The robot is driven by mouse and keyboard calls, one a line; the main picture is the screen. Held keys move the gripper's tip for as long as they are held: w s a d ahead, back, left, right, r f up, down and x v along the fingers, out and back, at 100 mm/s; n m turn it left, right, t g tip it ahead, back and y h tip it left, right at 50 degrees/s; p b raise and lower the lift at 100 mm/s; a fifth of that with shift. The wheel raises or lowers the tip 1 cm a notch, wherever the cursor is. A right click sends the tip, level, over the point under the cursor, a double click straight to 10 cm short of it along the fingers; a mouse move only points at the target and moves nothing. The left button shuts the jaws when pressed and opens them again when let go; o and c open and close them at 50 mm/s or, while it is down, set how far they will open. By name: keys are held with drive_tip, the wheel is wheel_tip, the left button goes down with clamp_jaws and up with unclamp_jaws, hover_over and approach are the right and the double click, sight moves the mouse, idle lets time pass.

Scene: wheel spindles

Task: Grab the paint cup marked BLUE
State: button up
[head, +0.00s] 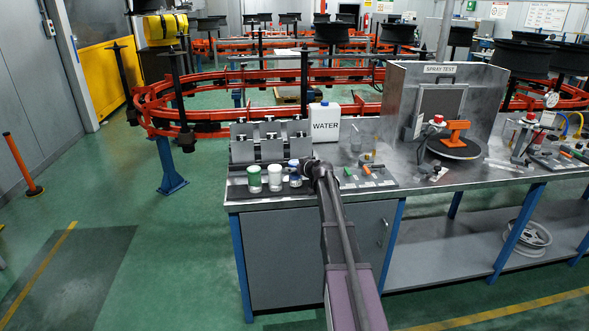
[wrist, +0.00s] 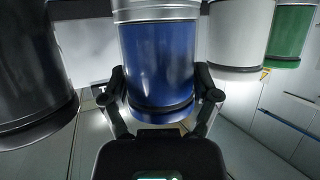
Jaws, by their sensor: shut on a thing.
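The blue paint cup (wrist: 158,62) fills the middle of the wrist view, with a pale band at its top. My gripper (wrist: 161,88) is shut on it, one finger against each side. In the head view the blue cup (head: 295,180) shows partly beside the dark end of my arm, at the right of the white and green cups. No lettering on it is readable. I cannot tell whether it stands on the bench or is slightly raised.
A white cup (head: 274,178) and a green cup (head: 254,179) stand close at its left. A black cup (wrist: 35,75) is close on the other side in the wrist view. A WATER jug (head: 324,123) stands behind. Small tools lie at the right on the bench (head: 420,188).

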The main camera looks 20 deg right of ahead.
wheel_tip(320, 180, up, 2)
drive_tip(key=shift+r+p, duration=0.1)
drive_tip(key=shift+p, duration=0.7)
drive_tip(key=s+d+r+p, duration=0.1)
drive_tip(key=s+d, duration=0.6)
drive_tip(key=s, duration=0.7)
drive_tip(key=shift+d, duration=0.2)
drive_tip(key=shift+s+r, duration=0.1)
drive_tip(key=shift+r, duration=0.1)
